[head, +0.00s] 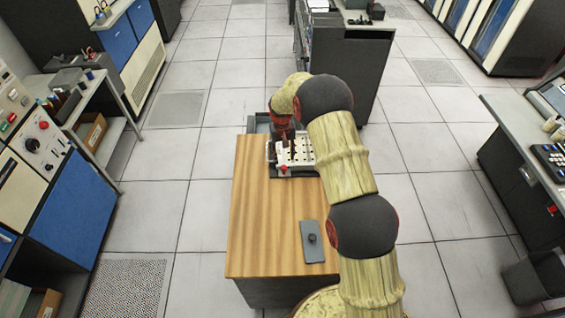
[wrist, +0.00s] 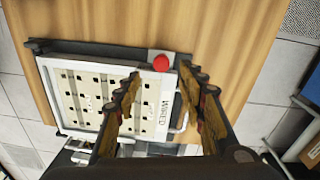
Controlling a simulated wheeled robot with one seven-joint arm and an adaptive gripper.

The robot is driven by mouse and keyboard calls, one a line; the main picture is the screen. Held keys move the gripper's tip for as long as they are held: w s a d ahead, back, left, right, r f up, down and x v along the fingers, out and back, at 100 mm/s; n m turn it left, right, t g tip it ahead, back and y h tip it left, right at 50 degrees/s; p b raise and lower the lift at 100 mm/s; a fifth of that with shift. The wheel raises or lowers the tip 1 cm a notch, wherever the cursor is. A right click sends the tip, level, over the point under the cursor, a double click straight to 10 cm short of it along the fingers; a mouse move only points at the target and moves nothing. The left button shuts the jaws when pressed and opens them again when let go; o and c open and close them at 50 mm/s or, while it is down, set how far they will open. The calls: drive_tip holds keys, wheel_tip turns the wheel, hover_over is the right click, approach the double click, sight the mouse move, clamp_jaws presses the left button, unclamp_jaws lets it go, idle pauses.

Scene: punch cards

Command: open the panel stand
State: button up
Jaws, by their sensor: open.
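The panel stand (head: 296,152) sits at the far end of the wooden table, partly hidden by my gripper and arm. In the wrist view its white panel (wrist: 88,92) has rows of dark square holes and a label reading WIRED. The panel appears to lie flat in a pale frame over a dark base. A red knob (wrist: 161,63) is at one corner and also shows in the head view (head: 283,168). A pale bar handle (wrist: 184,118) runs along the label-side edge. My gripper (wrist: 161,79) is open above that edge, its fingers spread across the label area. Contact cannot be told.
The wooden table (head: 262,215) is mostly bare on its left and near side. A grey plate with a dark knob (head: 313,241) lies near its front right. Dark cabinets stand beyond the table, with tiled floor around it.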

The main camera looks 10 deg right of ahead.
sight(284, 167)
wheel_tip(284, 167, down, 7)
drive_tip(key=shift+f, duration=0.2)
idle(0.3)
drive_tip(key=shift+c, duration=0.5)
clamp_jaws()
